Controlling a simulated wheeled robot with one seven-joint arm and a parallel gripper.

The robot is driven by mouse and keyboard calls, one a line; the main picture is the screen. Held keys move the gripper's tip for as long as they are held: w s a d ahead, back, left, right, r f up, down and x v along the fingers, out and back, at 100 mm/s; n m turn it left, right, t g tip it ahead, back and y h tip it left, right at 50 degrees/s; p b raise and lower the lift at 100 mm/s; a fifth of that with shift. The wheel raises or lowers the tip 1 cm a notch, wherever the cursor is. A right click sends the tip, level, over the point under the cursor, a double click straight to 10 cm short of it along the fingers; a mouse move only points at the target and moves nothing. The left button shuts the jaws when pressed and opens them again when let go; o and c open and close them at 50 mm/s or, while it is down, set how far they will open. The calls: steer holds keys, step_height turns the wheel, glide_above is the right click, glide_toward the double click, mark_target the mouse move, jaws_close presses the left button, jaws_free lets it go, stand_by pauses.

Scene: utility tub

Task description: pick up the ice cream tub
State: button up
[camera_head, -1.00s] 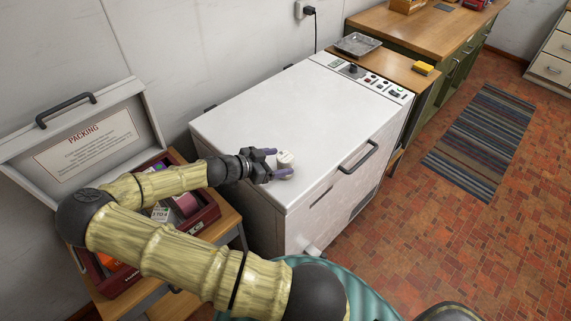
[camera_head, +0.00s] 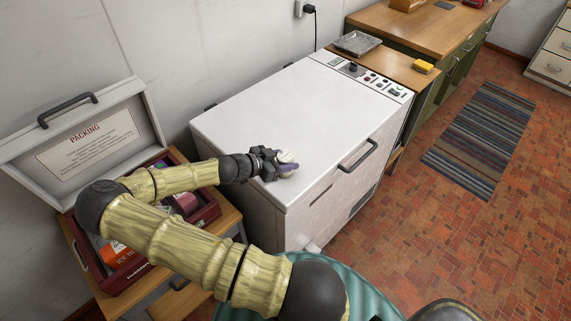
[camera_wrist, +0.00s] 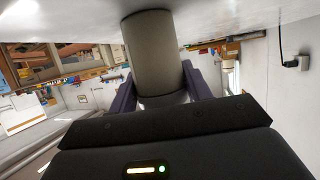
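The ice cream tub (camera_head: 285,156) is a small, pale, round container at the near part of the white freezer lid (camera_head: 300,105). In the wrist view the tub (camera_wrist: 152,50) shows as a grey-beige cylinder, seen upside down. In the wrist view my gripper (camera_wrist: 160,92) has one finger on each side of the tub, with no clear gap. I cannot tell whether the fingers press on it. In the head view, one finger covers the tub's near side. The tub's base seems to be at the lid.
The freezer has a front handle (camera_head: 358,157) and a control panel (camera_head: 365,75). An open packing box (camera_head: 205,214) with a raised lid (camera_head: 70,130) stands at left. A metal tray (camera_head: 357,43) and yellow sponge (camera_head: 423,67) lie beyond. Most of the freezer lid is clear.

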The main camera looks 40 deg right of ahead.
steer(key=shift+c, duration=1)
steer(key=shift+r, duration=0.1)
step_height(320, 180, up, 9)
steer(key=shift+w+a+f+b, duration=0.1)
steer(key=shift+w+b, duration=0.05)
steer(key=shift+b, duration=0.6)
steer(key=shift+r, duration=0.35)
steer(key=shift+d+r, duration=0.2)
steer(key=shift+a, duration=0.25)
steer(key=shift+d, duration=0.1)
